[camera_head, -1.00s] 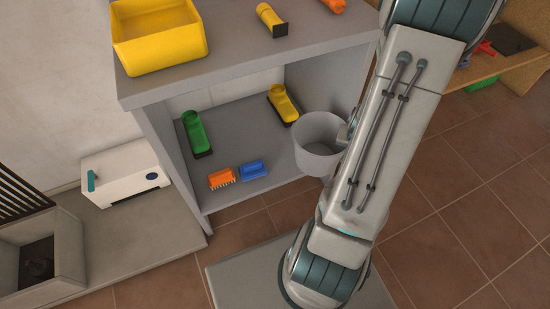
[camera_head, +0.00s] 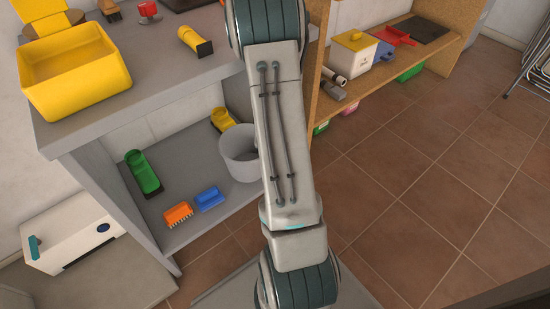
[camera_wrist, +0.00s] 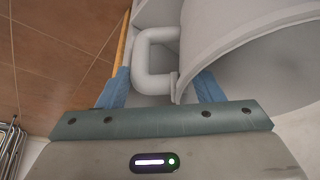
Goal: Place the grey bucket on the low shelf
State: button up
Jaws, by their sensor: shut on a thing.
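The grey bucket (camera_head: 238,158) is upright at the right front of the low shelf (camera_head: 172,205) inside the grey cabinet. I cannot tell whether its base touches the shelf. In the wrist view the bucket (camera_wrist: 250,28) fills the upper right, with its U-shaped handle (camera_wrist: 147,68) between the blue fingers of my gripper (camera_wrist: 160,88). My gripper is shut on the handle. In the head view my arm hides the gripper and the bucket's right side.
The shelf holds a green item (camera_head: 142,172), a yellow item (camera_head: 222,119), an orange brush (camera_head: 178,215) and a blue brush (camera_head: 209,198). A yellow bin (camera_head: 78,85) stands on the cabinet top. A wooden shelf unit (camera_head: 385,68) stands right. Tiled floor is open at right.

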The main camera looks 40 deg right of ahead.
jog(key=shift+f+b, duration=1)
jog(key=shift+f, duration=1)
jog(key=shift+f, duration=0.15)
jog(key=o, duration=1.6)
jog(key=p+v, duration=0.5)
jog(key=v, duration=0.7)
jog(key=shift+r+p, duration=0.25)
jog(key=shift+p, duration=0.15)
